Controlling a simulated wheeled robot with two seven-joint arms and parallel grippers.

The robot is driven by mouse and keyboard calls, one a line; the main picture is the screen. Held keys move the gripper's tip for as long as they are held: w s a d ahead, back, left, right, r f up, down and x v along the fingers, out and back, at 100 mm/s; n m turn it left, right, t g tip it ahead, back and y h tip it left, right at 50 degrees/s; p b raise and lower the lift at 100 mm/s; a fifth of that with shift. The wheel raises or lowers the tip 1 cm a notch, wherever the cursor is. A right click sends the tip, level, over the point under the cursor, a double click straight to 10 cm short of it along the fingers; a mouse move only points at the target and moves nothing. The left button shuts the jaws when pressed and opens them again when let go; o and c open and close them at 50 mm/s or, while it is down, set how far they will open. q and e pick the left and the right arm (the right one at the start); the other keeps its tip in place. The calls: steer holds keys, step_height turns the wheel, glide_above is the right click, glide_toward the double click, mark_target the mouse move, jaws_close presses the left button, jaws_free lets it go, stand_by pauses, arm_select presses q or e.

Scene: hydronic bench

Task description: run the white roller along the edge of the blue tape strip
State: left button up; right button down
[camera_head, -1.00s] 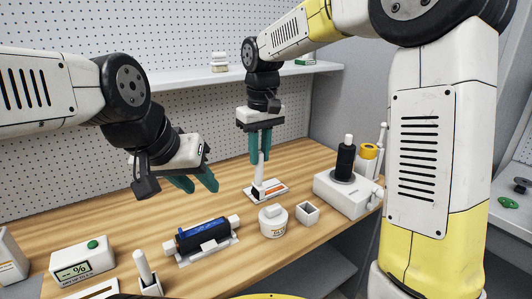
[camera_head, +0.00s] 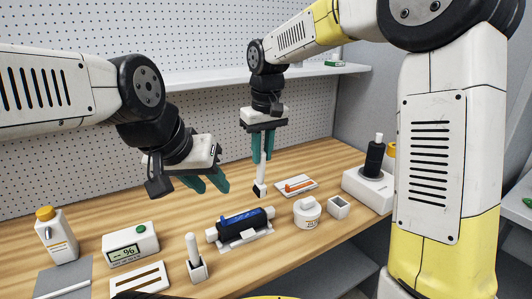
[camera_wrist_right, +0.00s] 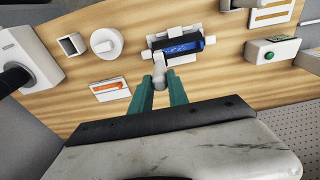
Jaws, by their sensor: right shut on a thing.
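My right gripper (camera_head: 262,146) is shut on the white roller (camera_head: 261,170), a slim white tool with a dark lower end, held roughly upright. Its white part also shows between the green fingers in the right wrist view (camera_wrist_right: 159,66). The blue tape strip (camera_head: 240,217) lies along the top of a dark cylinder (camera_head: 228,230) in a white cradle. In the right wrist view the tape (camera_wrist_right: 184,47) is just ahead of the held tool. In the head view the tool is behind the cylinder, apart from it. My left gripper (camera_head: 208,182) is open and empty, above and left of the cylinder.
Behind the cylinder to the right is a white tray with an orange item (camera_head: 297,186). A round white tub (camera_head: 307,211), a small square cup (camera_head: 339,207) and a white machine (camera_head: 367,190) stand right. A meter (camera_head: 131,247), bottle (camera_head: 57,236) and stick holder (camera_head: 197,267) stand left.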

mark_target(260, 184)
steer(key=shift+w+a+f, duration=0.1)
steer(key=shift+w+f, duration=0.05)
steer(key=shift+f, duration=1.15)
steer(key=shift+w+a+f, duration=0.1)
steer(key=shift+w+f, duration=0.05)
steer(key=shift+f, duration=1.1)
steer(key=shift+w+f, duration=0.1)
steer(key=shift+f, duration=0.7)
steer(key=shift+a, duration=0.1)
steer(key=shift+s+a, duration=0.85)
steer(key=shift+a, duration=0.3)
steer(key=shift+f, duration=0.1)
steer(key=shift+s+a, duration=0.8)
steer(key=shift+a, duration=0.45)
